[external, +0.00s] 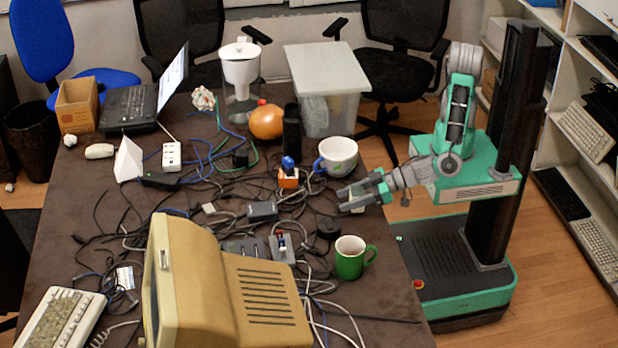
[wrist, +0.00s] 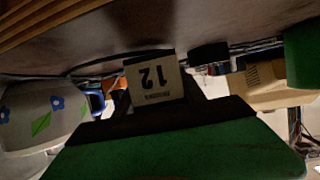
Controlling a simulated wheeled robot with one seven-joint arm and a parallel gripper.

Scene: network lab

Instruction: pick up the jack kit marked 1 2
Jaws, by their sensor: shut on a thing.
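The jack kit (wrist: 155,80) is a small pale box marked "12", which appears upside down in the wrist view. My gripper (wrist: 156,98) is shut on it, with dark fingers on both sides of the box. In the external view my gripper (external: 353,196) is at the right edge of the table, between the white mug and the green mug. The kit is small there and partly hidden by the fingers. I cannot tell whether it touches the table.
The white mug (external: 337,156) stands behind my gripper and the green mug (external: 355,257) in front. A round black object (external: 328,228) is close by. Tangled cables, adapters (external: 262,211) and a beige monitor (external: 215,290) crowd the table (external: 395,300). Floor is beyond its right edge.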

